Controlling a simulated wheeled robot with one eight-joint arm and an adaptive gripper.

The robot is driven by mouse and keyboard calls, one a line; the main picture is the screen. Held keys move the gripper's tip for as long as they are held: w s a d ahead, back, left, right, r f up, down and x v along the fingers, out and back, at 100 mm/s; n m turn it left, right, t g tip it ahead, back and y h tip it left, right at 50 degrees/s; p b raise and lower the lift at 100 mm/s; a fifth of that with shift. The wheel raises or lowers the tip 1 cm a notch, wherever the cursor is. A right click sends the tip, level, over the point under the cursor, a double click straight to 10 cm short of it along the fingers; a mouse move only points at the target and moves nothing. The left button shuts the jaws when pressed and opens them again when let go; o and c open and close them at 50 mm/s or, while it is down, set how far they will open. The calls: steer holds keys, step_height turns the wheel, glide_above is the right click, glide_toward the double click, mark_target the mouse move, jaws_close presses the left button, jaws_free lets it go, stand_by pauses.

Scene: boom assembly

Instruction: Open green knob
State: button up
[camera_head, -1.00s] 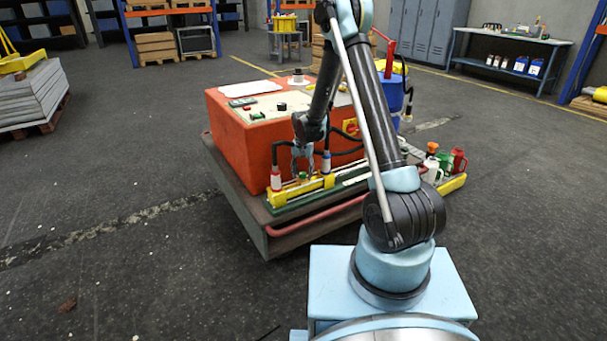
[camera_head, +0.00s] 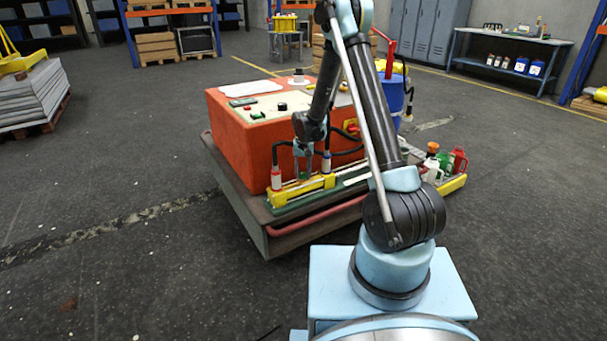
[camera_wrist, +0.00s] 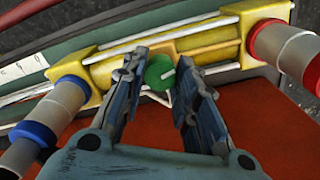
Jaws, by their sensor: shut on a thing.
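The green knob (camera_wrist: 158,72) sits at the middle of a yellow valve block (camera_wrist: 215,42), with a short pale line or pin on its face. In the wrist view my gripper (camera_wrist: 156,82) has one finger on each side of it. The fingers are shut on the knob, though the exact contact is hard to see. In the head view my gripper (camera_head: 304,172) points down onto the yellow block (camera_head: 288,190), and only a bit of green shows between the fingertips.
A red-banded fitting (camera_wrist: 285,50) and a blue-banded fitting (camera_wrist: 45,125) flank the knob. The orange cabinet (camera_head: 240,140) stands right behind on the dark cart. A red rail (camera_head: 310,222) runs along the cart's front. Bottles (camera_head: 443,160) stand to the right.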

mark_target(303, 173)
steer(key=shift+d+n, duration=0.1)
steer(key=shift+n, duration=2.1)
steer(key=o, duration=1.1)
steer(key=shift+c, duration=0.2)
step_height(303, 173, up, 12)
